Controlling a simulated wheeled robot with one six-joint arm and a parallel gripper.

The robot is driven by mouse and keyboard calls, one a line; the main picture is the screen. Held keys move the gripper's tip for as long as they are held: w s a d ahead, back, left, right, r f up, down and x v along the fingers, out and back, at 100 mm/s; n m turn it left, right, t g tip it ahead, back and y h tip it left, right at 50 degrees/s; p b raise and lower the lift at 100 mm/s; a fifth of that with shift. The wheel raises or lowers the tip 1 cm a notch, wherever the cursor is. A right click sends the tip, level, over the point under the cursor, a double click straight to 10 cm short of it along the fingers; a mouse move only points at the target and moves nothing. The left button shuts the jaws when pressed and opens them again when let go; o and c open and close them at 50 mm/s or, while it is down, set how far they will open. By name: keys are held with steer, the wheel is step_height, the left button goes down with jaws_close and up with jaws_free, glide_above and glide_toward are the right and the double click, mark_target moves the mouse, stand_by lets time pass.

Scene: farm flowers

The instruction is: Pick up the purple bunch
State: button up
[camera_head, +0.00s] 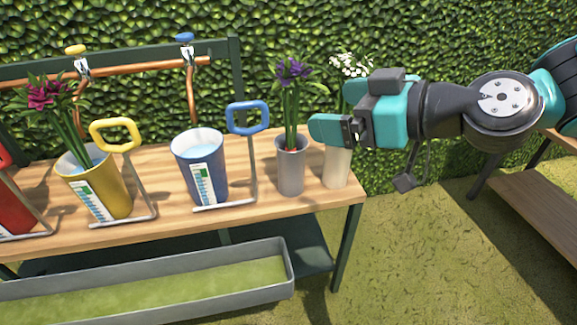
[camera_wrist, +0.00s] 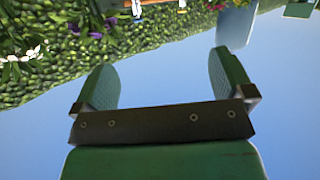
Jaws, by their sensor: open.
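The purple bunch (camera_head: 292,72) stands upright in a grey vase (camera_head: 291,172) near the right end of the wooden bench, with long green stems. In the wrist view its purple flowers (camera_wrist: 110,22) show at the upper left, outside the jaws. My gripper (camera_head: 325,127) is just right of the stems, in front of the white flowers. In the head view it seems close to the stems, but I cannot tell the depth gap. In the wrist view my gripper (camera_wrist: 163,75) is open, with its two green fingers wide apart and nothing between them.
White flowers (camera_head: 350,65) stand in a cream vase (camera_head: 337,167) partly behind my gripper. A blue bucket (camera_head: 205,172) and a yellow bucket (camera_head: 102,192) with magenta flowers (camera_head: 47,93) stand left. A copper pipe with taps runs behind. A grey trough (camera_head: 180,278) lies below.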

mark_target(301, 86)
steer(key=w+d+f+m+t+h+b, duration=0.1)
steer(key=w+d+f+t+b, duration=0.2)
steer(key=w+f+t+b, duration=0.25)
steer(key=shift+t+h, duration=0.3)
steer(key=shift+t, duration=0.15)
steer(key=p+x, duration=0.3)
steer(key=x, duration=0.1)
steer(key=p+x, duration=0.3)
steer(key=x, duration=0.1)
steer(key=d+r+p+x, duration=0.1)
steer(key=p+x, duration=0.3)
steer(key=shift+w+a, duration=0.25)
steer(key=shift+w, duration=0.45)
steer(key=p+x, duration=0.1)
steer(key=x, duration=0.1)
steer(key=p+x, duration=0.2)
steer(key=shift+a+p, duration=0.3)
steer(key=shift+a, duration=0.15)
steer(key=shift+w+a+f, duration=0.1)
steer(key=shift+w+a, duration=0.15)
steer(key=shift+w, duration=0.15)
steer(key=c, duration=1.6)
step_height(301, 86, up, 20)
steer(key=shift+r+p, duration=0.1)
steer(key=shift+p, duration=0.5)
